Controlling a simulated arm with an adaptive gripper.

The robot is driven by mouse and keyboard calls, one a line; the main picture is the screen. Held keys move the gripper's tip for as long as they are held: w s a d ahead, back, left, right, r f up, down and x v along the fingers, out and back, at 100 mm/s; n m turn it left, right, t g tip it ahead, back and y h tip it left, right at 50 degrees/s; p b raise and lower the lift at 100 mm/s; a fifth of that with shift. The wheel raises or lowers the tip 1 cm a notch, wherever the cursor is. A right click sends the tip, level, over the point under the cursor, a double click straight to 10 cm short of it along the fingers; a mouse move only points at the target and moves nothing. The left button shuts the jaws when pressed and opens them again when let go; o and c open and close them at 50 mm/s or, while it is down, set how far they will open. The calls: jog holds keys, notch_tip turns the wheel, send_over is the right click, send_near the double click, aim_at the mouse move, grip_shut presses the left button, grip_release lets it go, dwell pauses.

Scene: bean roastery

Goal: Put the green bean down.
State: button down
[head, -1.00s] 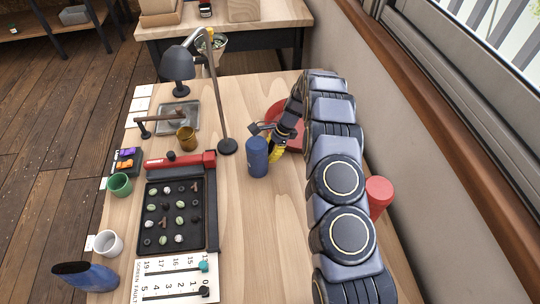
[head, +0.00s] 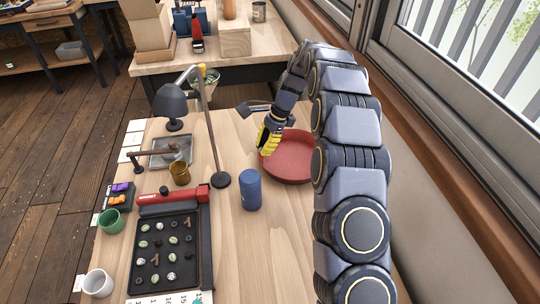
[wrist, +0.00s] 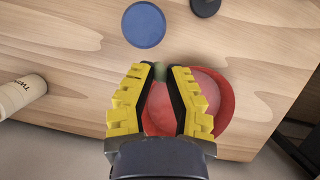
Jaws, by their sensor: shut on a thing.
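My gripper (head: 266,148) is above the left rim of a round red tray (head: 290,162) in the head view. In the wrist view, its yellow fingers (wrist: 160,72) are closed on a small blurred green bean (wrist: 160,74) at their tips. The bean appears against bare wood just outside the rim of the red tray (wrist: 226,104); its height above the table cannot be told. The bean is hidden in the head view.
A blue canister (head: 251,190) stands near the tray; its top shows in the wrist view (wrist: 144,24). A lamp base (head: 221,180), amber cup (head: 180,174) and black sorting tray (head: 206,250) with several beans lie left. A cream cylinder (wrist: 22,94) lies left in the wrist view.

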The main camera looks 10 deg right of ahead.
jog(key=s+d+f+t+h, duration=0.1)
jog(key=s+d+f+t, duration=0.25)
jog(key=d, duration=0.45)
send_over(291, 163)
jog(key=s, duration=0.1)
jog(key=shift+n+h, duration=0.3)
jog(key=f, duration=0.9)
jog(key=shift+d+f, duration=0.3)
jog(key=shift+f, duration=0.05)
jog(key=shift+w+f, duration=0.1)
jog(key=shift+f, duration=1.65)
jog(key=shift+f, duration=0.15)
jog(key=c, duration=1.2)
grip_release()
jog(key=shift+o, duration=0.2)
